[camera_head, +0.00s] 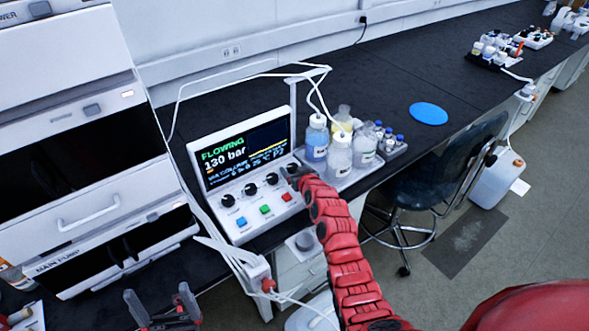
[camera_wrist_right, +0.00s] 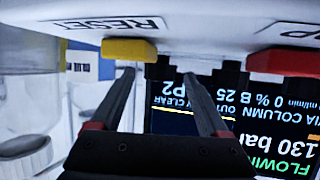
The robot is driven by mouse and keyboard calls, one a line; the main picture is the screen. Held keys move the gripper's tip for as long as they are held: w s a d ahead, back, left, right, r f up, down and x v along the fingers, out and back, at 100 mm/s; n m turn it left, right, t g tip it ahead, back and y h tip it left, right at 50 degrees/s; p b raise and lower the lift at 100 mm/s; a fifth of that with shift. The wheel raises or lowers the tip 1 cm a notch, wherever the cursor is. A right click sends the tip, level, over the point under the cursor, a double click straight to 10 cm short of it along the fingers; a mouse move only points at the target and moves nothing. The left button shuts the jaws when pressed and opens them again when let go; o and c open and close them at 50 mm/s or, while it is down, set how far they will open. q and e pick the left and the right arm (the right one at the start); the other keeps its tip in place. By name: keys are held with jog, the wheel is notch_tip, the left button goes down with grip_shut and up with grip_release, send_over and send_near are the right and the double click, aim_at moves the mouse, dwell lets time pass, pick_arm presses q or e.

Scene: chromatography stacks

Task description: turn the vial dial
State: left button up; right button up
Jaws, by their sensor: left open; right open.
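The control box (camera_head: 250,175) stands on the black bench with its screen lit, reading "FLOWING 130 bar". Several black dials, including one at the left (camera_head: 228,200) and one in the middle (camera_head: 272,179), run below the screen; their labels are too small to read. My right gripper (camera_head: 297,176) is at the panel's right end, by the rightmost dial, its fingertips mostly hidden. In the right wrist view, upside down, its open fingers (camera_wrist_right: 158,76) straddle a black dial (camera_wrist_right: 161,69); contact is unclear. My left gripper (camera_head: 161,300) is open and empty at the bottom left.
Blue (camera_head: 241,223), green (camera_head: 265,210) and red (camera_head: 286,197) buttons sit below the dials. A yellow button (camera_wrist_right: 130,48) beside "RESET" is close to the right fingers. Bottles (camera_head: 338,152) stand in a tray right of the box. White instrument stacks (camera_head: 85,150) fill the left.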

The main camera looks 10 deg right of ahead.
grip_shut()
jog(key=shift+f+b, duration=0.25)
jog(key=shift+b, duration=0.35)
jog(key=y+b, duration=0.1)
jog(key=b, duration=0.4)
jog(key=n+y+b, duration=0.1)
jog(key=b, duration=0.3)
jog(key=shift+d+f+n+b, duration=0.25)
jog(key=shift+f+n+b, duration=0.05)
jog(key=shift+f+b, duration=0.1)
jog(key=n+g+y+b, duration=0.1)
jog(key=n+y+b, duration=0.1)
jog(key=b, duration=0.4)
jog(key=n+g+y+b, duration=0.1)
jog(key=b, duration=0.4)
jog(key=r+n+g+y+b, duration=0.1)
jog(key=n+y+b, duration=0.1)
jog(key=b, duration=0.4)
jog(key=shift+w+d+n+y+b, duration=0.2)
jog(key=shift+d+n+y+b, duration=0.1)
jog(key=shift+b, duration=0.05)
jog(key=shift+n+g+y+b, duration=0.45)
jog(key=shift+g+b, duration=0.25)
jog(key=shift+b, duration=0.2)
jog(key=shift+r, duration=0.1)
